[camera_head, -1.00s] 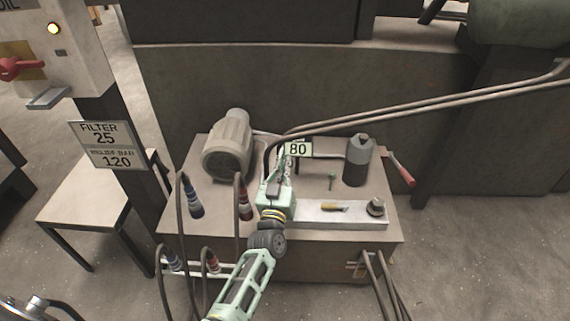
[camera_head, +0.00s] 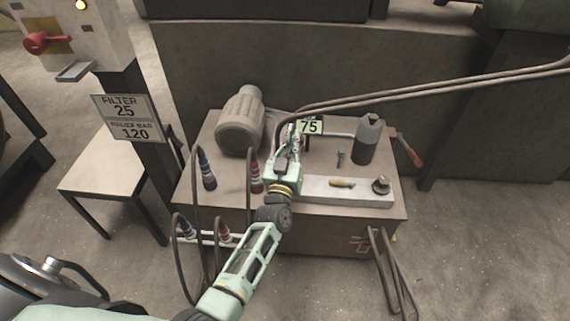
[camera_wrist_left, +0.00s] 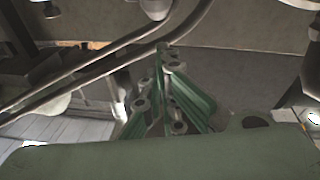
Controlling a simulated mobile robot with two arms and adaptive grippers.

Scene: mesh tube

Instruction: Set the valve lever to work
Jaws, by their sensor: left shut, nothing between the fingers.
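Three lever-like parts show, and I cannot tell which is the valve lever. A red-gripped lever (camera_head: 409,150) sticks out at the right of the power unit, beside a dark cylinder (camera_head: 368,140). A small yellow-handled part (camera_head: 342,183) lies along the pale block (camera_head: 318,192) on the unit's top. A red handle (camera_head: 42,41) sits on the control box at upper left. My right gripper is not in view.
A grey motor (camera_head: 241,122) stands left of my gripper. Hoses with blue (camera_head: 207,172) and red (camera_head: 255,176) couplings rise at the front left. Two long pipes (camera_head: 430,90) run to the upper right, close to my gripper. Open floor (camera_head: 480,240) lies right.

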